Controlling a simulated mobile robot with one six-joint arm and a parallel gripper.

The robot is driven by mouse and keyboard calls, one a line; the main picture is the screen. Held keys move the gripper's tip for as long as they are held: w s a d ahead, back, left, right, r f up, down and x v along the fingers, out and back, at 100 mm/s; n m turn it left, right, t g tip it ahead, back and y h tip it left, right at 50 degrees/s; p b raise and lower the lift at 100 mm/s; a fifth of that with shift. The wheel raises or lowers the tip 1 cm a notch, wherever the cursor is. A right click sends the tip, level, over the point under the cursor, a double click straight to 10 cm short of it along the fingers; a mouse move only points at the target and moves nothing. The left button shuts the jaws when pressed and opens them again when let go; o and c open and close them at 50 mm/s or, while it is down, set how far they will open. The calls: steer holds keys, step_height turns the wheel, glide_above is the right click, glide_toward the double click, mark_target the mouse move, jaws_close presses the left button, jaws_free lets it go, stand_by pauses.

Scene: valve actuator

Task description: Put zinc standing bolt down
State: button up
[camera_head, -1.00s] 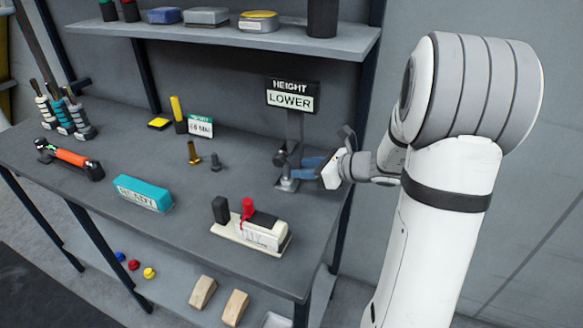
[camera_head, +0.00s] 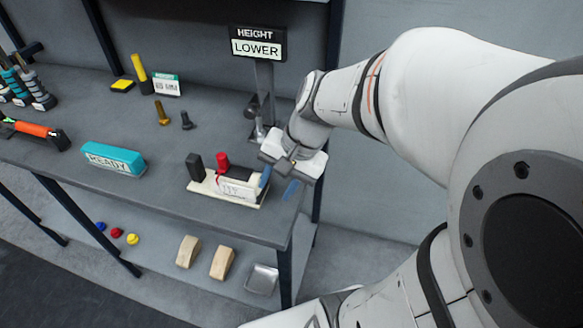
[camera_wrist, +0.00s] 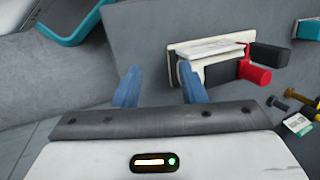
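A dark grey bolt (camera_head: 187,121), the zinc-looking one, stands upright on the bench beside a brass-coloured bolt (camera_head: 162,112). Both also show at the right edge of the wrist view, the grey one (camera_wrist: 277,103) nearer the middle. My gripper (camera_head: 278,183) is over the bench's right front end, by the white valve block (camera_head: 238,187), well to the right of the bolts. In the wrist view its two blue fingers (camera_wrist: 158,86) are apart, with nothing between them. Whether a finger touches the block cannot be told.
A height gauge (camera_head: 264,92) with a "LOWER" sign (camera_head: 257,49) stands behind my gripper. A teal "READY" box (camera_head: 113,158) lies at the front left. Yellow items (camera_head: 140,72) and a small label card (camera_head: 166,85) stand behind the bolts. Bare bench lies between the bolts and the box.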

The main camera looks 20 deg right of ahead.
steer(key=s+n+h, duration=0.1)
steer(key=n, duration=0.1)
steer(key=s+d+n+h, duration=0.1)
steer(key=n, duration=0.1)
steer(key=s+d+r+n+h, duration=0.1)
steer(key=n, duration=0.1)
steer(key=shift+s+t, duration=0.2)
steer(key=shift+t, duration=0.2)
steer(key=shift+s+d+r+n+h, duration=0.15)
steer(key=shift+d+n+h, duration=0.35)
steer(key=shift+d+n, duration=0.2)
steer(key=shift+t, duration=0.3)
steer(key=p+v, duration=0.2)
steer(key=w+p+v, duration=0.1)
steer(key=p+v, duration=0.1)
steer(key=shift+s+a+r, duration=0.1)
steer(key=shift+r, duration=0.05)
